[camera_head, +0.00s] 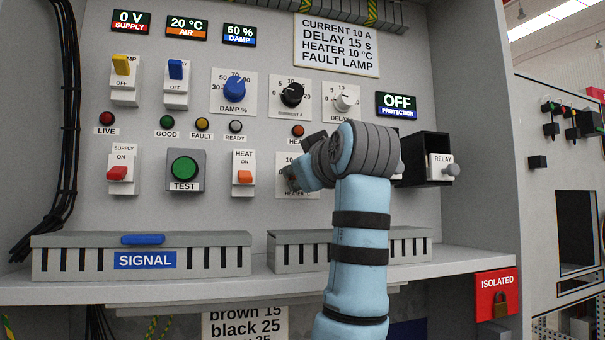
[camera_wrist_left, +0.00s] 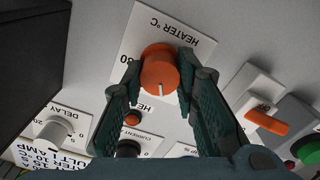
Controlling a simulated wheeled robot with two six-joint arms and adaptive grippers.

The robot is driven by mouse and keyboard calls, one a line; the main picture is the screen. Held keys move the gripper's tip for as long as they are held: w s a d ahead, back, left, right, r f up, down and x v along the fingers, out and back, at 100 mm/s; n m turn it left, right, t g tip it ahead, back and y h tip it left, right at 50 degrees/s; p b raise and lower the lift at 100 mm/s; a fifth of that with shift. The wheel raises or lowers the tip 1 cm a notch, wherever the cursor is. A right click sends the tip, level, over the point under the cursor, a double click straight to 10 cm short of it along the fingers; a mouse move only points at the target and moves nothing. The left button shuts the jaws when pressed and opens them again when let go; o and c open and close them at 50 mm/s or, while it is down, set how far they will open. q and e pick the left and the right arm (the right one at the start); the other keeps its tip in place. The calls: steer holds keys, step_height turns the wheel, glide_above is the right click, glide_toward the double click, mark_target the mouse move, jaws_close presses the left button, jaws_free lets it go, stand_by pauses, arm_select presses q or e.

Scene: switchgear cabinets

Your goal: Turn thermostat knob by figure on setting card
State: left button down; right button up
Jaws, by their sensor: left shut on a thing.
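The orange thermostat knob (camera_wrist_left: 160,68) sits on a white plate marked HEATER °C (camera_wrist_left: 185,30), seen upside down in the left wrist view. A white pointer line shows on the knob; most scale figures are hidden. My left gripper (camera_wrist_left: 160,62) is shut on the knob, one finger on each side. In the head view my left gripper (camera_head: 290,176) is at the heater plate (camera_head: 299,190) and covers most of the knob. The setting card (camera_head: 337,45) at the top reads CURRENT 10 A, DELAY 15 S, HEATER 10 °C, FAULT LAMP. My right gripper is out of view.
Beside the heater plate is the HEAT switch (camera_head: 244,174). Above are the black current knob (camera_head: 292,94), white delay knob (camera_head: 344,102) and blue damp knob (camera_head: 234,88). A RELAY box (camera_head: 425,160) projects at right. Slotted trunking (camera_head: 70,262) lies on the shelf below.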

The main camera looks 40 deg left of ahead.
arm_select(q)
steer(key=shift+f, duration=0.2)
steer(key=c, duration=1.3)
jaws_free()
steer(key=shift+w, duration=0.15)
steer(key=shift+r, duration=0.1)
steer(key=shift+v, duration=5.8)
steer(key=shift+d, duration=0.1)
